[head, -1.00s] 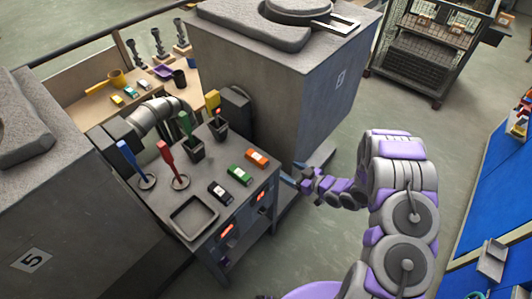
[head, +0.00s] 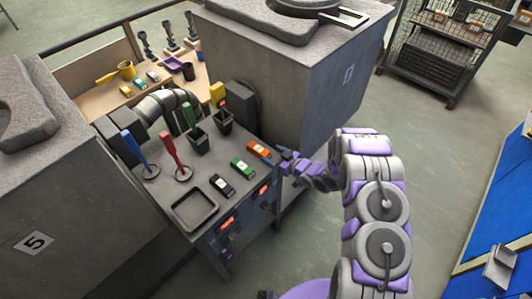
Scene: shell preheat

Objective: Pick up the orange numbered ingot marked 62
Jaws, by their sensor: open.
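The orange ingot (head: 259,149) lies flat near the right edge of the grey worktable (head: 215,157). Its number is too small to read. My gripper (head: 280,157) comes in from the right at the table's edge, with its open jaws close beside the ingot's right end. I cannot tell whether the fingertips touch the ingot. It shows no hold on it. A green ingot (head: 242,168) and a black ingot (head: 222,186) lie in a row to the lower left of the orange one.
A shallow grey tray (head: 175,212) sits at the table's front. Blue (head: 130,144) and red (head: 169,147) upright tools stand left. Dark cups (head: 198,139) hold green and yellow tools behind. A large grey block (head: 325,85) rises behind the table. Open floor lies right.

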